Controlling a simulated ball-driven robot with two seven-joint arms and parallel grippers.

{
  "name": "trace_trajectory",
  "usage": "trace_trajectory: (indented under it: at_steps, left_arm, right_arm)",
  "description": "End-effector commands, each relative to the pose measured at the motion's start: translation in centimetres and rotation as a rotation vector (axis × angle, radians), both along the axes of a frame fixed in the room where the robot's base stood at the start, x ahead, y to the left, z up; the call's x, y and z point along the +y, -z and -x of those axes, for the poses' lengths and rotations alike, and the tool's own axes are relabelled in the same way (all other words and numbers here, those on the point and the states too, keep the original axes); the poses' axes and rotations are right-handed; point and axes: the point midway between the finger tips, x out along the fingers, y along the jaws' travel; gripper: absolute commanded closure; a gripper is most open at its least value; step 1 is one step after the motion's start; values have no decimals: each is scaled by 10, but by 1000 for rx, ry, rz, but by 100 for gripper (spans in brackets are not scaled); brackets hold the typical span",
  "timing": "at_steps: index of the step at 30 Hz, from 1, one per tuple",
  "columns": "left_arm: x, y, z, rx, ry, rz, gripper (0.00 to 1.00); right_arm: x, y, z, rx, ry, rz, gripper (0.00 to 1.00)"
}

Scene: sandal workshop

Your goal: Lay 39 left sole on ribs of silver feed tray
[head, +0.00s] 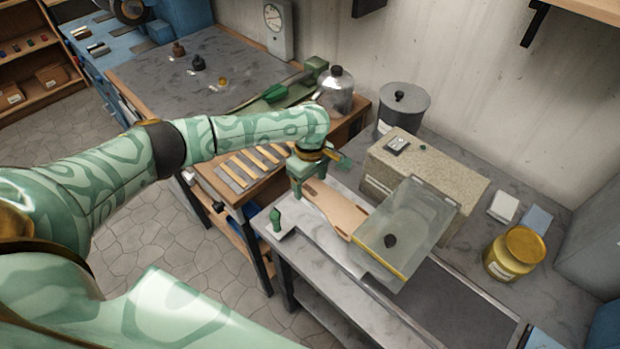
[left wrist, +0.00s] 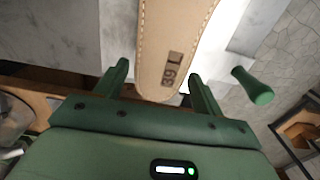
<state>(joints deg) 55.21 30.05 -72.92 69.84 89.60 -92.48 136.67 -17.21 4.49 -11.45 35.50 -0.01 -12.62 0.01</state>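The tan sole (head: 336,208), stitched along its edge, reaches from my left gripper (head: 309,178) toward the clear-covered box. In the left wrist view the sole (left wrist: 176,35) shows its "39 L" mark near the rounded end. My left gripper's two green fingers (left wrist: 159,72) stand apart on either side of that end, with a narrow gap on the left side. They look open around it, not clamped. A pale, silvery surface (head: 318,235) with a green knob (head: 275,220) lies beneath or beside the sole. Its ribs are not clear, and I cannot tell whether the sole rests on it. My right gripper is out of view.
The clear-covered box (head: 405,225) stands close at the sole's far end. A stone-coloured block (head: 425,170) stands behind it. A slatted rack (head: 245,168) lies left of the gripper. A yellow jar (head: 513,253) and grey canister (head: 403,108) stand farther off.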

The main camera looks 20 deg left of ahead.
Motion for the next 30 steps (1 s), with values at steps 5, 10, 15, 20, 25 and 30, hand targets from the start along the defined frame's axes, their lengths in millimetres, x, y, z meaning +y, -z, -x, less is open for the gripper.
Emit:
trace_trajectory:
  at_steps: [5, 10, 15, 20, 25, 30]
  left_arm:
    - [0, 0, 0, 0, 0, -1, 18]
    - [1, -2, 0, 0, -1, -1, 18]
    - [1, -26, -1, -3, 0, -1, 18]
    - [1, -70, -1, -4, 0, -1, 18]
    - [1, -116, -1, -4, 1, -2, 18]
    - [1, -147, -1, -3, 0, -1, 18]
  right_arm:
    - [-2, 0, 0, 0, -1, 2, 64]
    - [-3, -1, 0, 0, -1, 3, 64]
    - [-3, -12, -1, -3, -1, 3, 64]
    - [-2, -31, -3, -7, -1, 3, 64]
    - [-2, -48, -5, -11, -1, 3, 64]
    - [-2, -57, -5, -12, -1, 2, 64]
